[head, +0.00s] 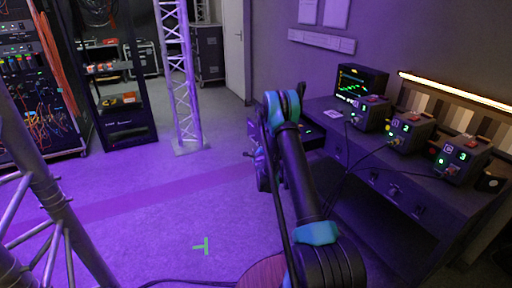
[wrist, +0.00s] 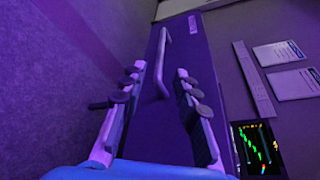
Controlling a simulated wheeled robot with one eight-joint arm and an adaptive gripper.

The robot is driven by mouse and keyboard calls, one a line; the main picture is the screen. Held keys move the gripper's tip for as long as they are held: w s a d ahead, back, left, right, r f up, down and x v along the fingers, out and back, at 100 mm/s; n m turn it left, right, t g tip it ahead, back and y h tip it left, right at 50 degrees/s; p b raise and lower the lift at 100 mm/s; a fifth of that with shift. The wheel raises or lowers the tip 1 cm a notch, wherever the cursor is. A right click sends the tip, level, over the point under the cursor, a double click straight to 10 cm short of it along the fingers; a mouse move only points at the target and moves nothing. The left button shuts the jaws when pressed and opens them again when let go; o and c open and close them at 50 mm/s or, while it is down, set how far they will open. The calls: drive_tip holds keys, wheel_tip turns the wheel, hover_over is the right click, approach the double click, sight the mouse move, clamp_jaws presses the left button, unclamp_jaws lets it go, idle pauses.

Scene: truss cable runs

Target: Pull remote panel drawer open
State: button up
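In the wrist view a dark drawer front (wrist: 178,60) runs up the middle, with a pale bar handle (wrist: 164,50) and a small label near its far end. The label is too small to read. My gripper (wrist: 157,75) is open, one finger on each side of the handle's near end. I cannot tell whether either finger touches the handle. In the head view my gripper (head: 257,152) is at the left end of the desk (head: 385,190), mostly hidden behind my arm. The drawer's handle is hidden there.
Several control boxes (head: 463,160) and a monitor (head: 361,84) stand on the desk. Cables hang over its front. A truss tower (head: 178,75) stands behind to the left, with equipment racks (head: 115,85) beyond. Purple floor is open left of the desk, with a green mark (head: 201,246).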

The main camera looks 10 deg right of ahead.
drive_tip(key=shift+v, duration=1.4)
drive_tip(key=shift+r, duration=0.1)
drive_tip(key=s+d+r+n+g, duration=0.25)
drive_tip(key=s+r+n, duration=0.4)
drive_tip(key=s, duration=0.35)
drive_tip(key=s+d+r+n+g, duration=0.1)
drive_tip(key=s+r+n+g, duration=0.3)
drive_tip(key=s+r, duration=0.5)
drive_tip(key=s+f+n+g, duration=0.1)
drive_tip(key=s+n, duration=0.6)
drive_tip(key=s, duration=1.1)
drive_tip(key=s+a+f+n+g, duration=0.1)
drive_tip(key=s+n+g, duration=0.3)
drive_tip(key=s, duration=1.3)
drive_tip(key=f+n, duration=0.1)
drive_tip(key=n, duration=0.2)
drive_tip(key=shift+s+f, duration=0.35)
drive_tip(key=shift+s, duration=0.05)
drive_tip(key=shift+a, duration=0.15)
